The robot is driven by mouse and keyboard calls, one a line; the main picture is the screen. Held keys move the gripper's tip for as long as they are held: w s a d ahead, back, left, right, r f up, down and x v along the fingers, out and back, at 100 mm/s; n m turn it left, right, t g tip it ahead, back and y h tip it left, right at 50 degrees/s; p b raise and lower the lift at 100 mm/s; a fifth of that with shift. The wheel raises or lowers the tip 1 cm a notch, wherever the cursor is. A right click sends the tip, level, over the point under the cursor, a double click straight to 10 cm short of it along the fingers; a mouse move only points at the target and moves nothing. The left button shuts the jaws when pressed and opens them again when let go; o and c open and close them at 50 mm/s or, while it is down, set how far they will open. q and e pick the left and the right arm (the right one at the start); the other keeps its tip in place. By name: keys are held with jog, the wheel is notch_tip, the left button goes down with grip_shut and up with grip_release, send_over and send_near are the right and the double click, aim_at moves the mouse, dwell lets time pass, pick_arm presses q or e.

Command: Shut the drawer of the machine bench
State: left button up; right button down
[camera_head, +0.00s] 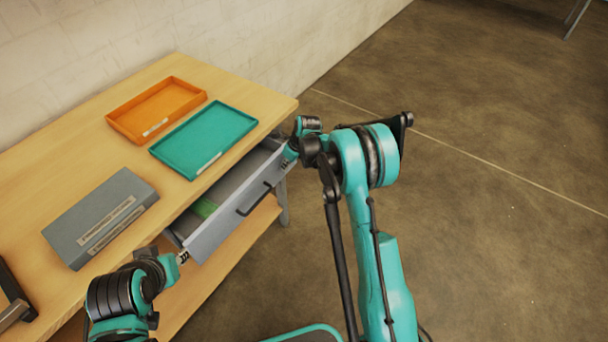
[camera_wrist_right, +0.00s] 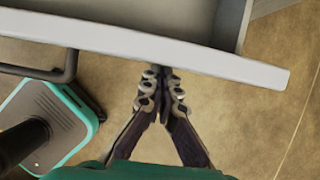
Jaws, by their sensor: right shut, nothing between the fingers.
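The grey drawer (camera_head: 238,205) of the wooden machine bench (camera_head: 85,155) stands open, pulled out below the bench top. Its front carries a dark bar handle (camera_head: 254,198). A green item (camera_head: 204,208) lies inside. My right gripper (camera_head: 286,161) is at the right end of the drawer front. In the right wrist view its fingers (camera_wrist_right: 161,76) are shut with nothing between them, and the tips are at the drawer front's edge (camera_wrist_right: 190,54), right of the handle (camera_wrist_right: 50,72). Whether they touch cannot be told. My left gripper (camera_head: 183,257) is near the drawer's left end; its jaws are too small to judge.
An orange tray (camera_head: 118,121), a teal tray (camera_head: 205,140) and a grey box (camera_head: 100,215) rest on the bench top. A lower wooden shelf (camera_head: 225,262) runs beneath the drawer. A wall (camera_head: 180,25) stands behind. The floor (camera_head: 480,180) to the right is clear.

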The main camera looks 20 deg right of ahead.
jog(key=w+a, duration=0.1)
jog(key=w, duration=0.1)
jog(key=w+a, duration=0.3)
jog(key=w, duration=0.1)
jog(key=shift+a, duration=0.3)
pick_arm(q)
jog(key=shift+r, duration=0.1)
pick_arm(e)
jog(key=shift+r, duration=0.1)
jog(key=shift+w+a, duration=0.1)
